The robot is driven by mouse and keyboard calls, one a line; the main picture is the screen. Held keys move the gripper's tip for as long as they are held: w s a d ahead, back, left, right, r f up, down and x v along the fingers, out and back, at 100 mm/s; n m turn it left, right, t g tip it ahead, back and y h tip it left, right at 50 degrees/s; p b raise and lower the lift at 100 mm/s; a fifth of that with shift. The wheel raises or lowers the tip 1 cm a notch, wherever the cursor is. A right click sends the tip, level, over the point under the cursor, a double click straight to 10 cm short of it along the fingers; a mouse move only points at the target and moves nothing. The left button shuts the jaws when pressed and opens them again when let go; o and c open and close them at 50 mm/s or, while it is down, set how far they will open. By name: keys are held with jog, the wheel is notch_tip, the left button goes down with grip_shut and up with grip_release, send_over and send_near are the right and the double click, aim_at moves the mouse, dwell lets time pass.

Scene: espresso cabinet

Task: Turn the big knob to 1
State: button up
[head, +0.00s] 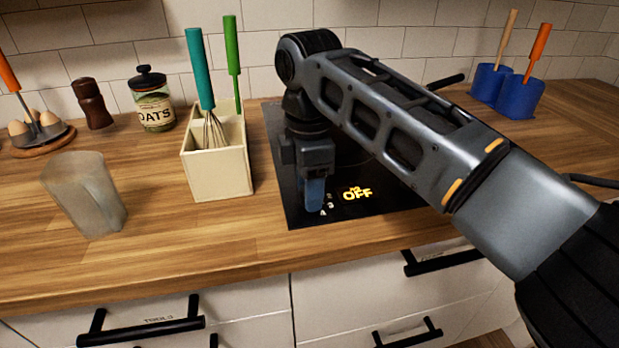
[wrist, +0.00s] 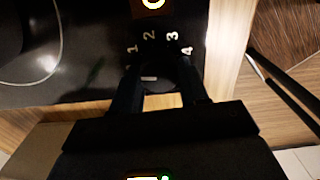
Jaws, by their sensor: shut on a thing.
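The big knob (wrist: 158,78) is dark and round, with a short white mark on it. It sits on the black cooktop panel (head: 292,212), below the printed numbers 1, 2, 3 and 4 in the wrist view. My gripper (head: 314,200) points down at the panel's front and is shut on the knob; its two fingers (wrist: 160,88) lie on either side of it. My gripper hides the knob in the head view. I cannot tell exactly which number the mark faces.
A cream utensil box (head: 222,172) with a whisk stands left of the panel. A translucent pitcher (head: 85,196) is farther left. An oats jar (head: 152,103) and blue containers (head: 518,98) stand at the back. Black drawer handles (head: 440,262) project below the counter edge.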

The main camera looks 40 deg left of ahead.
jog(key=m+p, duration=0.3)
jog(key=p, duration=0.1)
jog(key=shift+r+m, duration=0.2)
jog(key=shift+m, duration=0.2)
jog(key=shift+f+m+p, duration=0.15)
jog(key=shift+m+p, duration=0.65)
jog(key=shift+m, duration=0.3)
jog(key=o, duration=1.1)
jog(key=shift+c, duration=0.2)
notch_tip(320, 180, up, 8)
jog(key=shift+f+b, duration=0.15)
jog(key=shift+b, duration=0.2)
